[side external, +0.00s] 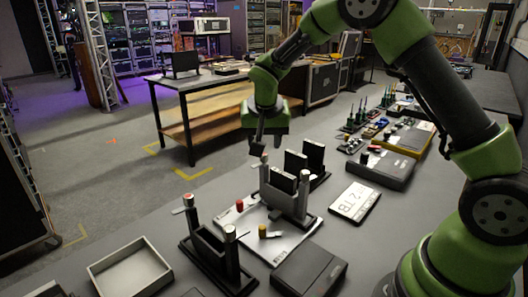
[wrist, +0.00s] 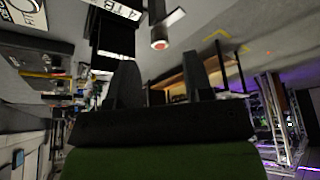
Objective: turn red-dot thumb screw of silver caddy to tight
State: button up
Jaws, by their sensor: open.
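A grey caddy (side external: 288,206) stands on a white sheet at the middle of the table in the side view, with a post at each end and dark modules between them. A thumb screw (side external: 264,160) tops its far-left post. In the wrist view, a silver screw with a red dot (wrist: 159,44) shows beyond the fingertips, with a flat wing beside it. My gripper (side external: 258,146) is above that far-left post, pointing down. Its two dark fingers (wrist: 163,77) are apart with nothing between them. Whether a finger touches the screw cannot be told.
A darker caddy (side external: 215,262) with two posts stands in front. A red knob (side external: 239,205) and a yellow knob (side external: 262,231) are on the sheet. An empty tray (side external: 130,272), a black box (side external: 309,270) and a labelled drive (side external: 355,202) lie around.

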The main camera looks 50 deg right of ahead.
jog(key=shift+x, duration=2.25)
grip_shut()
